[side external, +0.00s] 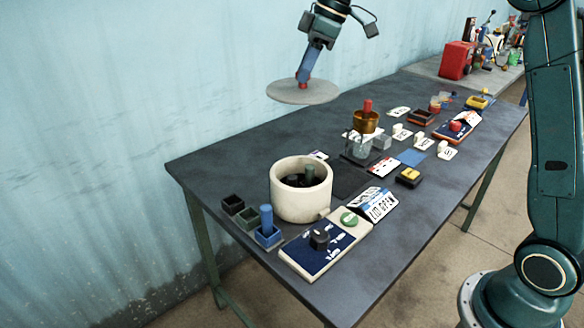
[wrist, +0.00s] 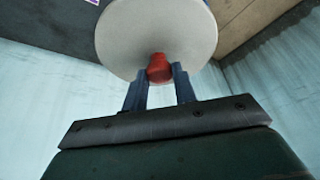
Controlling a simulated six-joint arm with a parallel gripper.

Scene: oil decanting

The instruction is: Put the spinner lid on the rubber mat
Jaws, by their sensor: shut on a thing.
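The spinner lid (side external: 290,93) is a flat, light grey disc with a red knob. My gripper (side external: 303,78) is shut on the red knob and holds the lid in the air above the far left part of the table. In the wrist view the lid (wrist: 125,35) lies beyond the fingers, and the red knob is between the fingertips of my gripper (wrist: 160,74). The cream spinner tub (side external: 302,204) stands open on the table, with dark parts and a green-topped piece inside. A flat black square (side external: 350,178), which looks like the rubber mat, lies just right of the tub, partly hidden by it.
A blue control panel (side external: 308,262) with a black knob and green button lies before the tub. An open-lid sign (side external: 378,206) stands beside it. Small coloured holders (side external: 233,204) are on the left. A brass pot (side external: 366,121), glass beaker and white labelled pieces stand farther right.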

